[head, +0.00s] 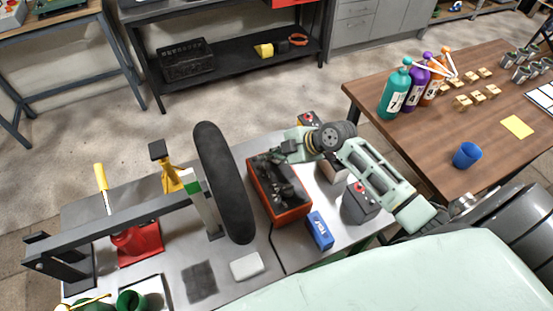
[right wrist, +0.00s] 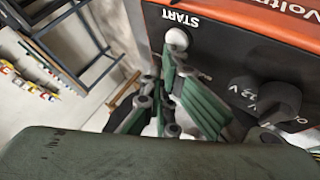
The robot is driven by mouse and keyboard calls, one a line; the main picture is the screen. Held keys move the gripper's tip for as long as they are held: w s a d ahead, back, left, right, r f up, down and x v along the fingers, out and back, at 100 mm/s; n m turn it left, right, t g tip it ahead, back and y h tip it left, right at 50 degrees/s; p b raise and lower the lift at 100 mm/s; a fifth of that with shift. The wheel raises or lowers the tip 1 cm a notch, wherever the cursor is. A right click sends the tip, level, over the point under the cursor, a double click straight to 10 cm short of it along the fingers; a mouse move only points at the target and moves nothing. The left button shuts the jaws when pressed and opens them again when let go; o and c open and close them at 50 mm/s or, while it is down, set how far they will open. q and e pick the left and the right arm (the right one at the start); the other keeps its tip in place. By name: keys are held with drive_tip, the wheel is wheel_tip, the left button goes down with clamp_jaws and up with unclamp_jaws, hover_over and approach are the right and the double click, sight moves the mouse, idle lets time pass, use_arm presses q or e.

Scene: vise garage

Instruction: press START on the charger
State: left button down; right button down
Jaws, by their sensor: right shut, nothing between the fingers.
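The charger (head: 292,213) is an orange-red box with a dark top panel, standing on the grey metal bench. In the right wrist view its dark panel (right wrist: 216,48) carries the label START beside a round white button (right wrist: 178,39). My right gripper (head: 266,163) is over the far end of the charger, coming in from the right. Its green and grey fingers (right wrist: 168,75) are shut and empty, with the tips right at the button's edge. I cannot tell whether they touch it. My left gripper is not in view.
Dark knobs (right wrist: 262,95) sit beside the button. A black tyre (head: 222,180) stands just left of the charger. A white block (head: 246,266) lies in front.

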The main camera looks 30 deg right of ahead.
sight(273, 165)
drive_tip(key=shift+f+b, duration=0.4)
drive_tip(key=shift+f, duration=0.05)
drive_tip(key=shift+r, duration=0.1)
idle(0.4)
drive_tip(key=shift+r+p, duration=0.65)
drive_tip(key=shift+r, duration=0.15)
wheel_tip(273, 165, up, 5)
drive_tip(key=p, duration=0.3)
drive_tip(key=shift+p, duration=0.4)
idle(0.5)
